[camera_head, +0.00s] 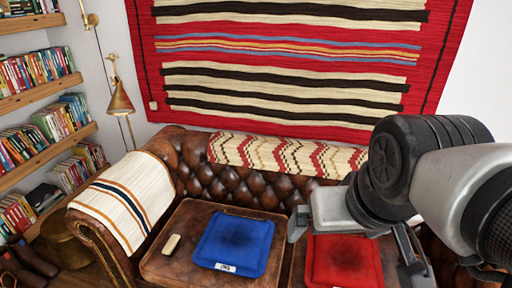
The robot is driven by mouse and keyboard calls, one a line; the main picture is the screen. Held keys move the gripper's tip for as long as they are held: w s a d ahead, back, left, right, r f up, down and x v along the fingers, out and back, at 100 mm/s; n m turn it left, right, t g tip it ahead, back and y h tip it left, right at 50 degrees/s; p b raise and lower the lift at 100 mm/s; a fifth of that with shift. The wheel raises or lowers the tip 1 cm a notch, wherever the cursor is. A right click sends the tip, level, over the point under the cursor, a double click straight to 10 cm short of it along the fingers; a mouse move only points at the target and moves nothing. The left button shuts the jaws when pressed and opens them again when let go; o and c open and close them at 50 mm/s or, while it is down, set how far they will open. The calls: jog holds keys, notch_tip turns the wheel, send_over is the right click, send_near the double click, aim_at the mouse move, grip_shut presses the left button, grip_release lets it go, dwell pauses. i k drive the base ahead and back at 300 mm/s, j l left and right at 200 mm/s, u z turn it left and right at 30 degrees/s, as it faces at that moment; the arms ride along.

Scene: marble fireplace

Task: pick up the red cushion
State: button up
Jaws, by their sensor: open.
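The red cushion (343,264) lies flat on the right seat of a brown leather sofa, at the bottom of the picture. My gripper (352,250) is above it, pointing down, with its fingers spread to the left and right of the cushion. The jaws are open and nothing is held. The gripper body hides the cushion's upper edge, and its lower edge runs near the frame's bottom. I cannot tell how high the fingertips are above the seat.
A blue cushion (234,243) and a small beige block (171,244) lie on the left seat (165,268). A striped throw (128,200) covers the left armrest. The tufted backrest (240,188) rises behind. A brass lamp (120,98) and bookshelves (40,95) stand at left.

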aim_at(346, 260)
jog(key=u, duration=0.7)
jog(key=k+j+z, duration=0.2)
jog(key=j, duration=0.15)
jog(key=i+j+z, duration=0.6)
jog(key=i+j, duration=0.15)
jog(key=j, duration=0.25)
jog(key=i+j+z, duration=0.2)
jog(key=j, duration=0.2)
jog(key=i+j+z, duration=0.2)
jog(key=j, duration=0.2)
